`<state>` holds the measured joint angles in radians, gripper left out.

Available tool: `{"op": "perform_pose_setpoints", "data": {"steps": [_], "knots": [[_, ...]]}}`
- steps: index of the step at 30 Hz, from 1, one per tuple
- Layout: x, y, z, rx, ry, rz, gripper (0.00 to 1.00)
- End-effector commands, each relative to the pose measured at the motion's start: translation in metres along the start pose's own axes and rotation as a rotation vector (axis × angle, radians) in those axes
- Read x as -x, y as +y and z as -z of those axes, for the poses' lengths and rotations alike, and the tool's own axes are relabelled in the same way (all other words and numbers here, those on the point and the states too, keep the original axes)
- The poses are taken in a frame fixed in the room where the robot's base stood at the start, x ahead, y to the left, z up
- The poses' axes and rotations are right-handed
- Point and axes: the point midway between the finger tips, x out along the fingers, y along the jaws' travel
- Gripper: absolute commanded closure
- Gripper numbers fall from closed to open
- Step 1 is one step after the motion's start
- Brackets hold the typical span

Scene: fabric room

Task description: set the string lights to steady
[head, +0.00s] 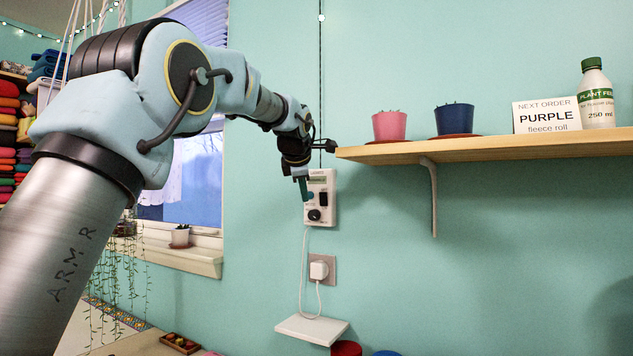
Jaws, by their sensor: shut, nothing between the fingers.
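A white string-light control box (327,208) is fixed on the teal wall, left of the shelf. It has a small dark display near its top and a round black knob (314,215) low on its face. Its printing is too small to read. String lights (40,31) run along the upper left, and a dark cord (321,80) comes down the wall to the box. My gripper (304,196) is shut and empty, pointing down at the box's left side, above the knob. It hides part of the box's face. I cannot tell whether it touches the box.
A wooden shelf (490,147) juts out close to the right of my wrist, bearing a pink pot (389,126), a blue pot (454,119), a sign (546,116) and a plant feed bottle (596,95). Below the box are a plugged-in adapter (319,270) and a small white ledge (311,330).

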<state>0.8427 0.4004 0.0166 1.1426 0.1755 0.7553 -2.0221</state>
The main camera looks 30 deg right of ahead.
Motion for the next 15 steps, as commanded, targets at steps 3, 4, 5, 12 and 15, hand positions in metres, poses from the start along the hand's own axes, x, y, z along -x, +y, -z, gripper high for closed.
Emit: {"op": "perform_pose_setpoints", "data": {"steps": [3,4,5,12,15], "knots": [[-0.0020,0.0032,-0.0027,-0.001,0.000,0.001,1.00],[-0.0027,0.0038,-0.0034,-0.001,0.000,0.000,1.00],[-0.0032,0.0044,-0.0039,-0.001,0.000,0.000,1.00],[-0.0052,0.0042,-0.0043,0.000,0.000,0.000,1.00],[-0.0052,0.0042,-0.0043,0.000,0.000,0.000,1.00]]}}
